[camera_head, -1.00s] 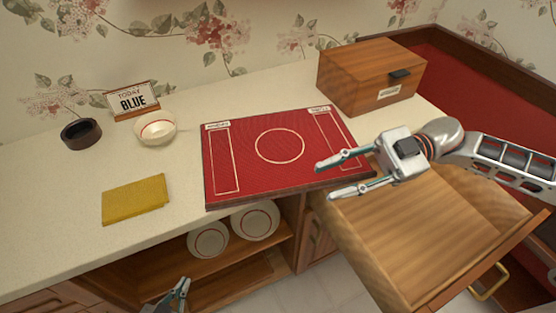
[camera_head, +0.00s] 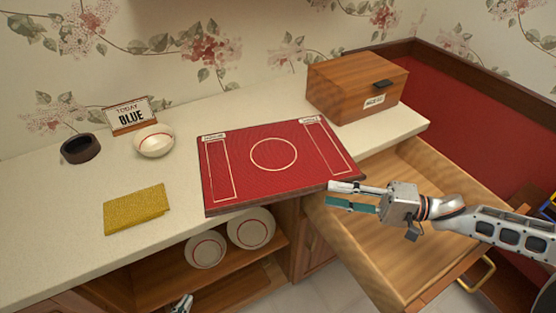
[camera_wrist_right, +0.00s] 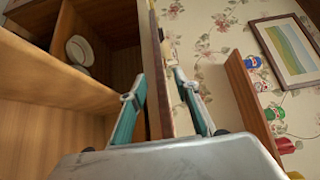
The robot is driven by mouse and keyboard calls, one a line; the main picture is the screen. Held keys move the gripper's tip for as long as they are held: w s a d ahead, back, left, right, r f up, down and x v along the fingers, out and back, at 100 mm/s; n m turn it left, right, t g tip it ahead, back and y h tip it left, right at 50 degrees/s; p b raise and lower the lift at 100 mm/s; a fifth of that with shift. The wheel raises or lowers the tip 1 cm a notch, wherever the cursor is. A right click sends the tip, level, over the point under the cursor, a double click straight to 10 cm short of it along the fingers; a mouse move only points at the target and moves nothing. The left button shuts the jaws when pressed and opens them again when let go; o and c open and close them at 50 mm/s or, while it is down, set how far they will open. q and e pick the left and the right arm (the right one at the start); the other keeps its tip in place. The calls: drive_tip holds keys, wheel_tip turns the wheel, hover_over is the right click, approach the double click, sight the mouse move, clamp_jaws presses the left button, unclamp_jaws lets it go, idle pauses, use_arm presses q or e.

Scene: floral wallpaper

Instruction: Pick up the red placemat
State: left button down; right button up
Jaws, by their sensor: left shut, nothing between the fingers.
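The red placemat (camera_head: 284,184) lies flat on the counter, its near edge close to the counter's front edge. It has a dark brown rim, a pale circle and two pale side rectangles with small labels. My right gripper (camera_head: 328,194) is at its near right corner, fingers one above the other and apart. In the right wrist view, a thin brown edge runs between the open fingers (camera_wrist_right: 160,88); contact with the fingers is not clear. My left gripper (camera_head: 184,300) is shut and empty, low before the cabinet at the bottom edge, mostly out of frame.
A yellow cloth (camera_head: 136,209), a white bowl (camera_head: 154,142), a dark ring-shaped dish (camera_head: 80,149) and a "TODAY BLUE" sign (camera_head: 131,116) stand to the left. A wooden box (camera_head: 345,88) is behind right. An open drawer (camera_head: 378,250) lies below my right arm. Plates (camera_head: 206,250) sit in the cabinet.

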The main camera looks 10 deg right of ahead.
sight(313, 192)
drive_tip(key=x, duration=0.6)
drive_tip(key=shift+w+a+f, duration=0.1)
drive_tip(key=shift+a, duration=0.2)
clamp_jaws()
